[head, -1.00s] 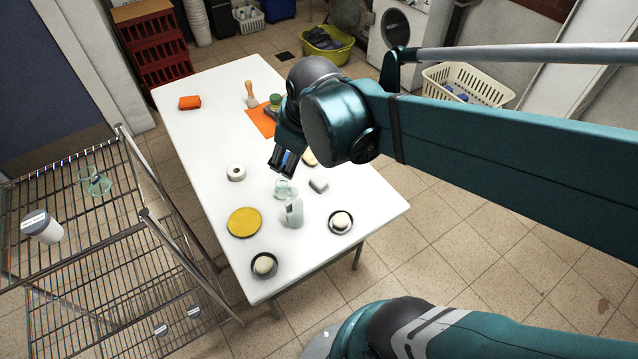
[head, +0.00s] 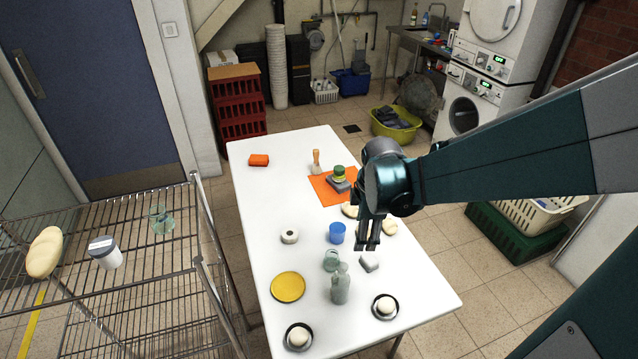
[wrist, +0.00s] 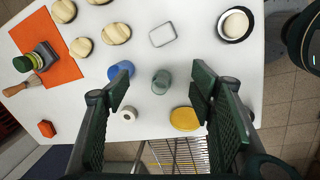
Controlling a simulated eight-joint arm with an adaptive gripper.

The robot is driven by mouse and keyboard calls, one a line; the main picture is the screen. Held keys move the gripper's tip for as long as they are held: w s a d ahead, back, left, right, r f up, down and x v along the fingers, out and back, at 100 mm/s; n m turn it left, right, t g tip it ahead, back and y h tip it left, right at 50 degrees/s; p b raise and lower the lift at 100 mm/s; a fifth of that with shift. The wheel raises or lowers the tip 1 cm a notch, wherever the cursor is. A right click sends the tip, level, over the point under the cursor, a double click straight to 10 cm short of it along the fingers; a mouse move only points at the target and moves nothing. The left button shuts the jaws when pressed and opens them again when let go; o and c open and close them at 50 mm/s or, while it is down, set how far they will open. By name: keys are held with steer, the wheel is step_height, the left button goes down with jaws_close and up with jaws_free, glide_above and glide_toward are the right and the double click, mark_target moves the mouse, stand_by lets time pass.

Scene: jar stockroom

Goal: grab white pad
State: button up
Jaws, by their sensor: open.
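The white pad (head: 369,262) is a small, light rectangular block lying flat on the white table, right of a clear glass. It also shows at the upper middle of the wrist view (wrist: 162,34), unobstructed and outside the space between the fingers. My gripper (head: 367,243) points down, just behind the pad in the head view. In the wrist view my gripper (wrist: 161,80) has its two dark green fingers wide apart, with nothing held. The pad and the fingers look apart; the height gap is hard to tell.
A blue cup (head: 337,232), clear glass (head: 331,260) and bottle (head: 340,284) stand near the pad. A dark bowl with a pale ball (head: 385,307) is in front. Cream ovals (wrist: 116,33) lie behind. A yellow disc (head: 288,287) and white roll (head: 290,236) lie left.

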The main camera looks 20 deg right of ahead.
mark_target(372, 257)
steer(key=d+f+n, duration=0.2)
steer(key=f, duration=0.1)
steer(key=w+d+f+n+g, duration=0.1)
steer(key=f+n, duration=0.1)
steer(key=f, duration=0.1)
steer(key=d+f+n+g, duration=0.1)
steer(key=d+f, duration=0.1)
steer(key=f, duration=0.2)
steer(key=shift+w+d+n, duration=0.3)
steer(key=shift+d+n, duration=0.05)
steer(key=shift+n, duration=0.05)
steer(key=shift+f+b, duration=0.3)
steer(key=shift+f, duration=0.95)
steer(key=shift+s+f+b, duration=0.1)
steer(key=shift+f+b, duration=0.75)
steer(key=shift+f, duration=1.75)
steer(key=shift+c, duration=0.6)
steer(key=c, duration=0.8)
